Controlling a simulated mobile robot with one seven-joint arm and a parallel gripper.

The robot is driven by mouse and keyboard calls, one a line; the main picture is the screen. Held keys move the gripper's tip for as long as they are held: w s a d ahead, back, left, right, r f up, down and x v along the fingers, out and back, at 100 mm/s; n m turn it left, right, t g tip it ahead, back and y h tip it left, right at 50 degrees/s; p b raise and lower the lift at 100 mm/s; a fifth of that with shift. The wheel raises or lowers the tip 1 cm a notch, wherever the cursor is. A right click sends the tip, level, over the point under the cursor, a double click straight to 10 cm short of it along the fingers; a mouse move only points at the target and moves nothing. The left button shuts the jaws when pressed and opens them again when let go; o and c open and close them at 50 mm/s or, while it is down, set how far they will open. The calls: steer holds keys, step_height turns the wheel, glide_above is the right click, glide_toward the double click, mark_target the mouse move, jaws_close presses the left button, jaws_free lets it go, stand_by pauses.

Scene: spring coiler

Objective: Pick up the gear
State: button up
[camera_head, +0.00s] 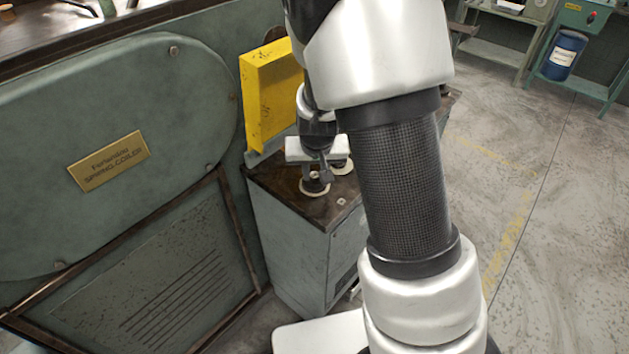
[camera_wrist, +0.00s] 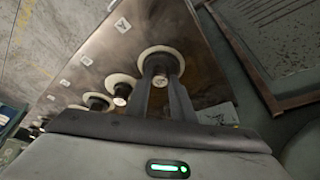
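The gear (camera_head: 315,189) is a pale round disc with a dark raised hub and a small light tip. It lies on the dark brown top of the green cabinet. In the wrist view the nearest gear (camera_wrist: 160,62) sits directly ahead of my fingers. My gripper (camera_head: 316,173) reaches down over it, with its two dark fingers apart. In the wrist view my gripper (camera_wrist: 161,82) has one finger on each side of the hub's light tip. I cannot tell whether the fingers touch the hub. The fingers hide part of the gear.
More similar gears stand in a row beside it, the closest one (camera_wrist: 122,84) near my fingers. The cabinet top (camera_head: 276,183) carries small pale plates. A yellow panel (camera_head: 272,92) stands behind, and the large green spring coiler (camera_head: 110,110) is at the left.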

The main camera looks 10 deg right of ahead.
mark_target(315, 177)
steer(key=shift+r, duration=0.1)
jaws_close()
steer(key=shift+r, duration=0.4)
step_height(315, 177, up, 11)
steer(key=p, duration=0.5)
steer(key=shift+r, duration=0.15)
steer(key=shift+r, duration=0.1)
